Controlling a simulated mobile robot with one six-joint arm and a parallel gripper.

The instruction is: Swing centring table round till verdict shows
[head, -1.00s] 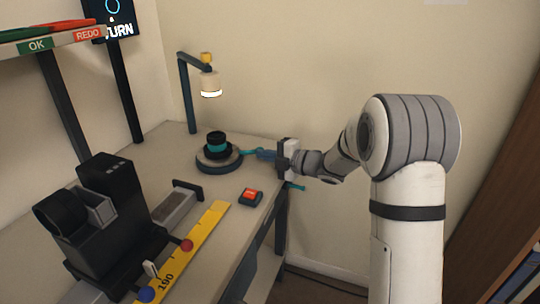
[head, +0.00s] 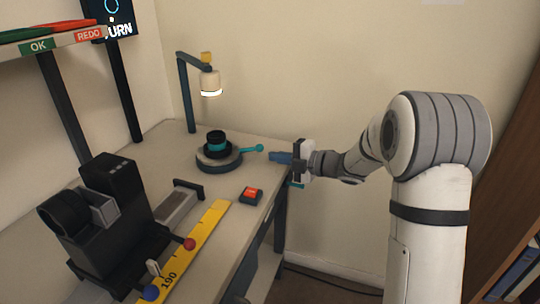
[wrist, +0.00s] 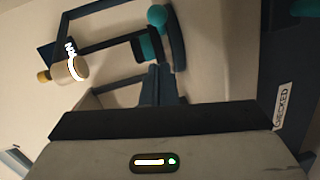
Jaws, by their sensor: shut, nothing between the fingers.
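The centring table (head: 219,160) is a round dark-based turntable at the back of the bench. A black lens with a teal band (head: 216,141) stands on it. Its teal handle with a ball end (head: 258,148) points right. The handle's ball (wrist: 157,15) also shows at the top of the wrist view. My gripper (head: 272,156) is shut and empty, just right of the ball and apart from it. Its fingertips show in the wrist view (wrist: 158,75). The display (head: 112,18) at upper left shows a circle and letters reading "URN", partly cut off.
A lamp (head: 210,82) hangs over the table on a bent post. A red-topped button box (head: 251,196) sits near the bench's right edge. A yellow ruler (head: 190,250) and a black bench device (head: 110,215) fill the front left. OK and REDO trays (head: 62,40) are above.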

